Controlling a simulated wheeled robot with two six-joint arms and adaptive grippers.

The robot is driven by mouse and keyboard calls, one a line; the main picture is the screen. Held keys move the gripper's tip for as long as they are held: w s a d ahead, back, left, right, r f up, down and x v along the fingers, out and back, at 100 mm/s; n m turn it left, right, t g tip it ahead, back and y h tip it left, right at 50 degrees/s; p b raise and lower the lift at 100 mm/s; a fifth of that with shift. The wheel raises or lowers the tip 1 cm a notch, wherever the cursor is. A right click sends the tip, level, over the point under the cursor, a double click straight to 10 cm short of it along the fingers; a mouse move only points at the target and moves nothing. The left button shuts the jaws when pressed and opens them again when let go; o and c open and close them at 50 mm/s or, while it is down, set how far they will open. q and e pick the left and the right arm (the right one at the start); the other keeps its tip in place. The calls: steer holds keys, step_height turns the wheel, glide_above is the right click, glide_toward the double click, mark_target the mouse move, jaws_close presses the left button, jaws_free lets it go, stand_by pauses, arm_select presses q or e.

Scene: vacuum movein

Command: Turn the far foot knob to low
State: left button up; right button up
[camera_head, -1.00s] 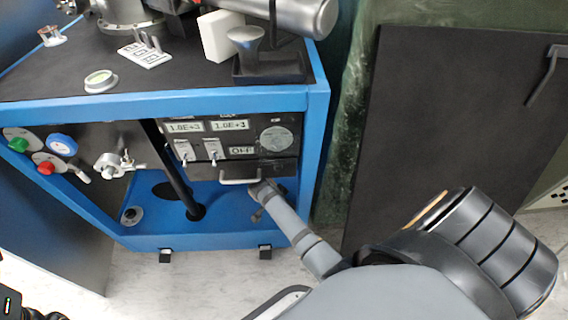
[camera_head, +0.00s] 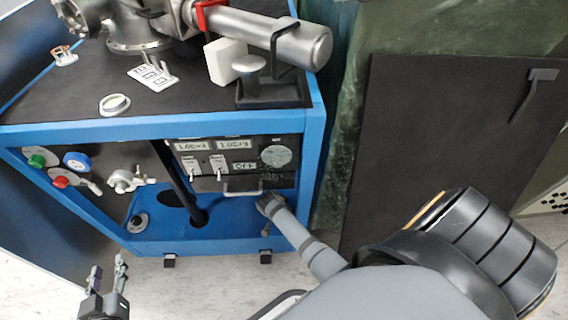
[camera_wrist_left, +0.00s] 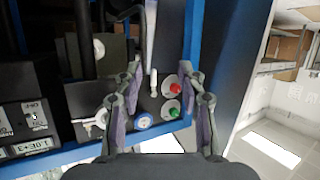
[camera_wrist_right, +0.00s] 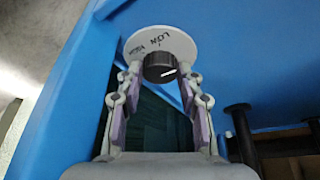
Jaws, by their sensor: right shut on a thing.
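In the right wrist view, a dark round knob (camera_wrist_right: 160,66) sits on a white disc (camera_wrist_right: 178,42) with printing that reads LOW and a second, blurred word. A short white line shows on the knob's face. My right gripper (camera_wrist_right: 160,82) has its two fingers on opposite sides of the knob and is shut on it. In the head view this gripper (camera_head: 267,203) reaches under the blue frame, and the knob is hidden there. My left gripper (camera_head: 107,272) is open and empty in front of the cart; its open fingers (camera_wrist_left: 165,90) also show in the left wrist view.
The blue cart (camera_head: 230,128) carries metal vacuum parts and a control panel (camera_head: 235,160) with switches and displays. Red (camera_head: 61,182) and green (camera_head: 37,161) buttons sit at its left. A dark panel (camera_head: 440,150) stands to the right. Floor in front is clear.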

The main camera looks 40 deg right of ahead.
steer(key=shift+s+d+n+p, duration=0.1)
steer(key=shift+n+p, duration=0.4)
steer(key=shift+p, duration=0.05)
steer(key=shift+n+t+p, duration=0.4)
steer(key=shift+p, duration=0.15)
steer(key=shift+n+p, duration=0.5)
steer(key=shift+p, duration=0.1)
arm_select(q)
steer(key=s+f+g, duration=1)
steer(key=s+f, duration=0.2)
steer(key=s, duration=0.2)
steer(key=shift+s+d+p, duration=0.3)
steer(key=shift+s+p, duration=0.05)
steer(key=shift+p, duration=0.05)
arm_select(e)
steer(key=shift+n+t+y, duration=0.3)
steer(key=shift+n, duration=0.1)
arm_select(q)
steer(key=shift+a+r, duration=0.1)
arm_select(e)
steer(key=o, duration=1.2)
steer(key=shift+f, duration=0.1)
